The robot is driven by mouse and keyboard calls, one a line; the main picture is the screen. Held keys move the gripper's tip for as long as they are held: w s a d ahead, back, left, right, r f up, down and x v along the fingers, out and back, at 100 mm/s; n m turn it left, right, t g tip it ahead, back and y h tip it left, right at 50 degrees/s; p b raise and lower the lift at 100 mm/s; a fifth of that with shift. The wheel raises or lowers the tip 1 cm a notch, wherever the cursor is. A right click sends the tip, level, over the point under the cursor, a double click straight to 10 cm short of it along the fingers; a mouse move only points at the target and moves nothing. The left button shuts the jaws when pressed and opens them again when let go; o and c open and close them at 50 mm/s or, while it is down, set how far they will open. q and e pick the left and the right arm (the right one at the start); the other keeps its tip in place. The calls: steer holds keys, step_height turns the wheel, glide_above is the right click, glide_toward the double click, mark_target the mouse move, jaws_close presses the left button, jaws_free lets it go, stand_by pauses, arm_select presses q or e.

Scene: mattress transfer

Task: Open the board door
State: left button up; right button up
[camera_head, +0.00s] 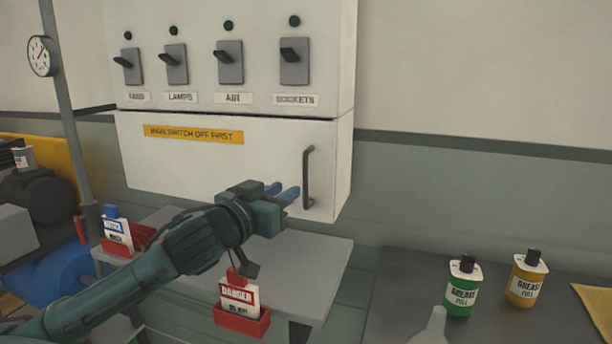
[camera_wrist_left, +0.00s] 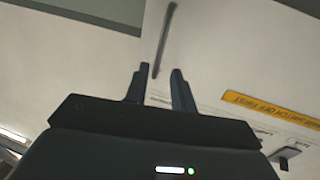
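The board door (camera_head: 220,165) is the white lower panel of the cabinet, under the row of switches, and it looks closed. It has a yellow "MAIN SWITCH OFF FIRST" label (camera_head: 194,134) and a dark vertical handle (camera_head: 308,177) near its right edge. My left gripper (camera_head: 285,192) is in front of the door, just left of the handle and near its lower half. In the left wrist view its two fingers (camera_wrist_left: 156,88) stand apart with nothing between them, and the handle (camera_wrist_left: 164,40) shows beyond the fingertips. My right gripper is not in view.
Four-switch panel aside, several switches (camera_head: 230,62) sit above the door. A grey shelf (camera_head: 318,262) below holds a red box with a danger tag (camera_head: 240,300) at its front. Green (camera_head: 462,285) and yellow (camera_head: 525,278) grease bottles stand on the right bench.

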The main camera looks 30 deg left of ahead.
mark_target(304, 180)
arm_select(q)
steer(key=w+p, duration=0.2)
steer(key=w, duration=0.6)
steer(key=shift+w+a, duration=0.15)
steer(key=shift+w, duration=0.25)
steer(key=shift+c, duration=0.6)
jaws_close()
